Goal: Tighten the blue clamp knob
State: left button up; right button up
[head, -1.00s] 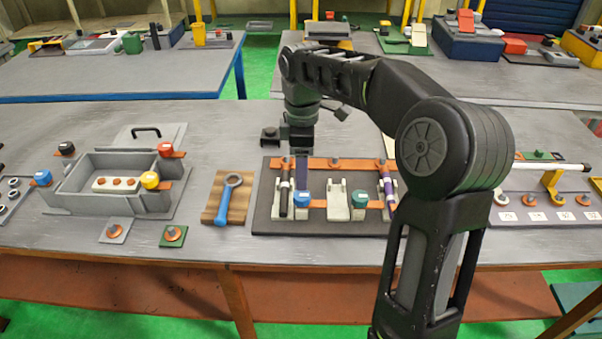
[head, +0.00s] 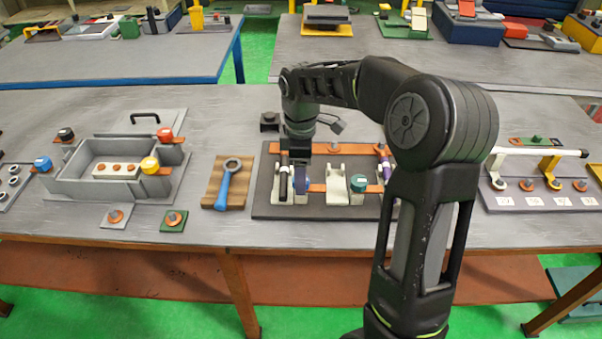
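The clamp fixture is a dark board (head: 265,205) with orange bars, near the middle of the bench. A green knob (head: 358,184) sits on its lower bar. My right gripper (head: 298,172) points down over the left part of the fixture, where the blue clamp knob stands. The gripper covers most of that knob, and only a dark blue patch shows below the hand. I cannot tell whether the fingers touch the knob or are closed on it. My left gripper is not in view.
A wooden board (head: 212,192) with a blue-handled wrench (head: 226,183) lies left of the fixture. Further left is a grey box (head: 78,190) with blue, black, red and yellow knobs. A rack with a white bar (head: 530,152) stands at right. Bare bench lies in front.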

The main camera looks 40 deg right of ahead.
jog(key=shift+f, duration=0.4)
jog(key=shift+c, duration=0.4)
grip_shut()
